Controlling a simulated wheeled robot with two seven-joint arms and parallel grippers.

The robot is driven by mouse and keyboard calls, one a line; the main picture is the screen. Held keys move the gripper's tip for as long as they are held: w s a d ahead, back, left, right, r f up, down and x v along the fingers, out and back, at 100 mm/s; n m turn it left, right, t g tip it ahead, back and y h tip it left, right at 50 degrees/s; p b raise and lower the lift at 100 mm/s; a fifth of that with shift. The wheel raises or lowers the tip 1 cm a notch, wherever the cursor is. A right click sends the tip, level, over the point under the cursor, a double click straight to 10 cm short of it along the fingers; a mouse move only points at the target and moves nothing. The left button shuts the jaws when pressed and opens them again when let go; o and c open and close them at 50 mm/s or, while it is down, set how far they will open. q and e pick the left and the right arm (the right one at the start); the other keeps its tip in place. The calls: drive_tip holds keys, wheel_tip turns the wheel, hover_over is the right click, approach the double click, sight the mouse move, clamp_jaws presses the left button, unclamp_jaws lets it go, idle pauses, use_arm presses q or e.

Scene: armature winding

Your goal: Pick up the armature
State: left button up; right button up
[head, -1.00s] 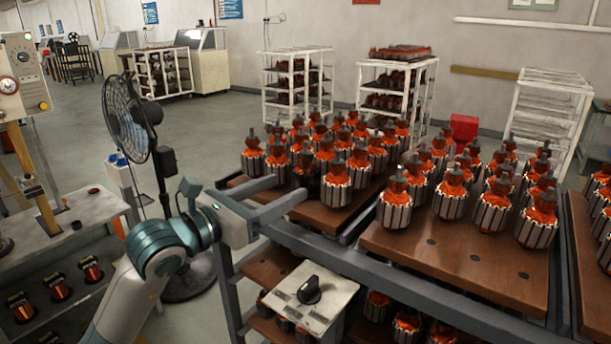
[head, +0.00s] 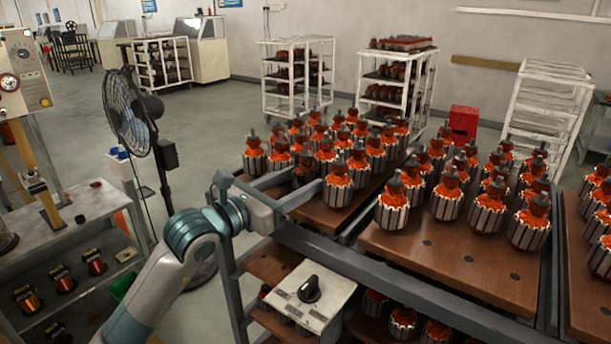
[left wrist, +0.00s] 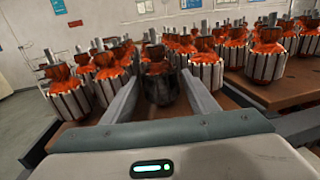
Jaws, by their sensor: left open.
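Orange-wound armatures with dark shafts stand upright in rows on brown boards. One darker armature (head: 305,164) stands at the near-left part of the left group, partly hidden by a finger in the head view. My left gripper (head: 304,178) reaches in level from the left, open, with a finger on either side of this armature. The left wrist view shows the armature (left wrist: 160,85) between the two spread fingers (left wrist: 160,78), with gaps beside it. I cannot tell whether either finger touches it. My right gripper is not in view.
Neighbouring armatures (head: 336,185) stand close by on the left board (head: 328,218). A right board (head: 440,255) has a bare front with holes. A grey cart rail (head: 370,275) and a switch box (head: 310,296) are in front. A black fan (head: 130,115) stands left.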

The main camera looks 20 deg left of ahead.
sight(297, 172)
use_arm(q)
drive_tip(key=shift+f, duration=0.1)
drive_tip(key=c, duration=1.3)
drive_tip(key=shift+r+b, duration=1.35)
drive_tip(key=shift+r, duration=3.8)
